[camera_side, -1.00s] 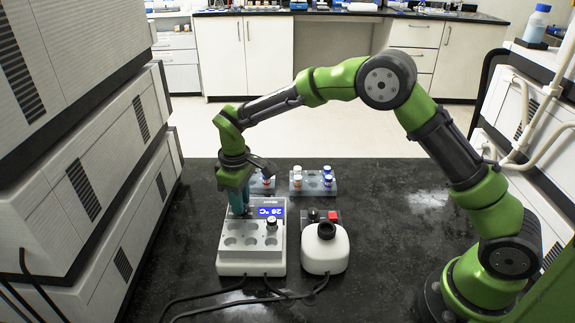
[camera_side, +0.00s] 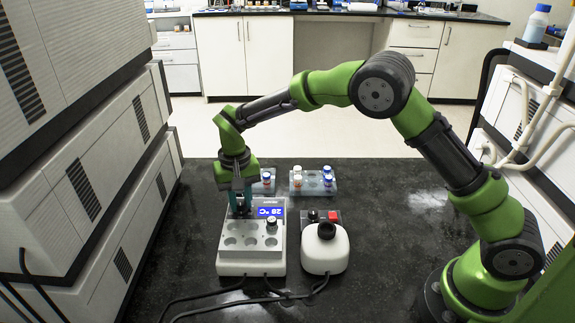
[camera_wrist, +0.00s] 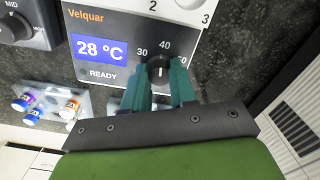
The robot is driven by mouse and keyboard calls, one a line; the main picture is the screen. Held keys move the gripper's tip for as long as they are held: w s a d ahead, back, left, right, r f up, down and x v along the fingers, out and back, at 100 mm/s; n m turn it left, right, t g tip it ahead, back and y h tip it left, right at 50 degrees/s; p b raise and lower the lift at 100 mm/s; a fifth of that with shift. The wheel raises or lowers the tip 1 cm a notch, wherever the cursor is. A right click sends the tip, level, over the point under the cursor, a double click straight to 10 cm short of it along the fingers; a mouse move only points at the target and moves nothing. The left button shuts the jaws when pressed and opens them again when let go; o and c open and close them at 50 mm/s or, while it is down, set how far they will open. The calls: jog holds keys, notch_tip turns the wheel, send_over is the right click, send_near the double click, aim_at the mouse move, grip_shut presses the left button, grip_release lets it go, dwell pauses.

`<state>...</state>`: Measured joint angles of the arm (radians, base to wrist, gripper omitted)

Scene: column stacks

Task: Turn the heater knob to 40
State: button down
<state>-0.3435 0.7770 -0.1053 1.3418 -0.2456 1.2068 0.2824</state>
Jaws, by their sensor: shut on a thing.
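The white heater block (camera_side: 262,262) stands on the dark bench, with its blue display (camera_side: 270,212) at the back. In the wrist view the display (camera_wrist: 98,48) reads 28 °C. The dark round heater knob (camera_wrist: 158,68) is right of it, with 30 and 40 printed around its upper side and another number partly legible at right. My gripper (camera_wrist: 158,80) has its teal fingers closed on both sides of the knob. The knob's pointer is too small to read surely.
Vial racks (camera_side: 313,185) stand behind. Cables lie in front; the bench at right is clear.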

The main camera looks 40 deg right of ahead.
aim_at(240, 202)
jog(key=shift+m, duration=0.6)
jog(key=c, duration=0.9)
grip_release()
notch_tip(240, 202, up, 17)
jog(key=shift+w, duration=0.1)
